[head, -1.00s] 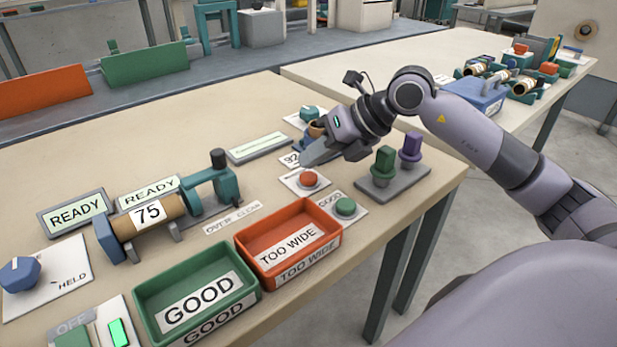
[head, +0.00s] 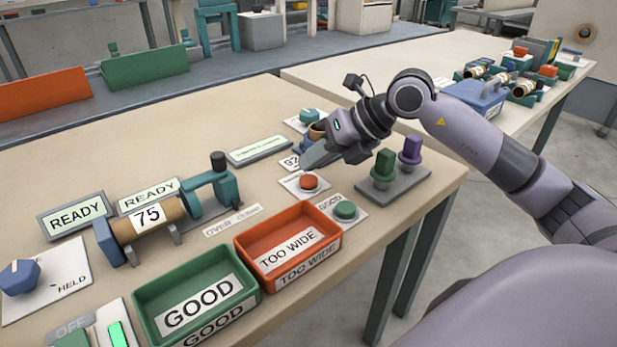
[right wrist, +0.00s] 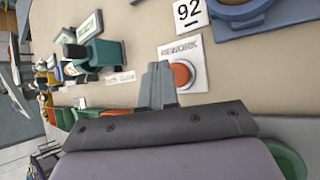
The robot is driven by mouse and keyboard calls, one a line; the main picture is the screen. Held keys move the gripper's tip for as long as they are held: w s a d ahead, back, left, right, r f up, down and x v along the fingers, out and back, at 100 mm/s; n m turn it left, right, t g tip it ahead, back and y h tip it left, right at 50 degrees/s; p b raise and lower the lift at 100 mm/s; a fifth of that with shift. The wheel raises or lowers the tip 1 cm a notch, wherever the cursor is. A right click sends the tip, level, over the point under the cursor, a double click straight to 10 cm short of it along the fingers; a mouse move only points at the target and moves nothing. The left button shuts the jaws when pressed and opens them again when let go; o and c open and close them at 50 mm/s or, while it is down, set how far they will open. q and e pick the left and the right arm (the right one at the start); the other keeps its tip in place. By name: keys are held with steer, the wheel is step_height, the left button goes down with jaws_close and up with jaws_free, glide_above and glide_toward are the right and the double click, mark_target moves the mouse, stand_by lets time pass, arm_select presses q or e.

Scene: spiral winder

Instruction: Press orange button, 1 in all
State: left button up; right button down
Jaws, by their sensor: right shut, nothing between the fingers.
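The orange button (head: 309,181) sits on a white plate on the table, right of the middle in the head view. In the right wrist view the orange button (right wrist: 182,75) is on a plate marked REWORK, partly covered by my fingers. My right gripper (head: 306,166) is shut and empty, close above and just behind the button in the head view. In the right wrist view its fingertips (right wrist: 157,66) are beside the button's left part. I cannot tell whether they touch it. My left gripper is not in view.
A green button (head: 345,210) is near the orange one. The orange TOO WIDE tray (head: 335,243) and green GOOD tray (head: 148,322) stand in front. Green and purple knobbed pieces stand on a grey base (head: 402,186) to the right. A winder with a 75 roll (head: 150,218) is at left.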

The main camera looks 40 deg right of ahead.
steer(key=shift+f, duration=0.1)
stand_by(0.7)
steer(key=shift+f+b, duration=0.4)
steer(key=shift+b, duration=0.05)
steer(key=shift+f+b, duration=0.4)
steer(key=shift+f, duration=0.1)
stand_by(0.5)
steer(key=shift+r, duration=0.15)
steer(key=shift+r+p, duration=0.75)
steer(key=shift+r, duration=0.05)
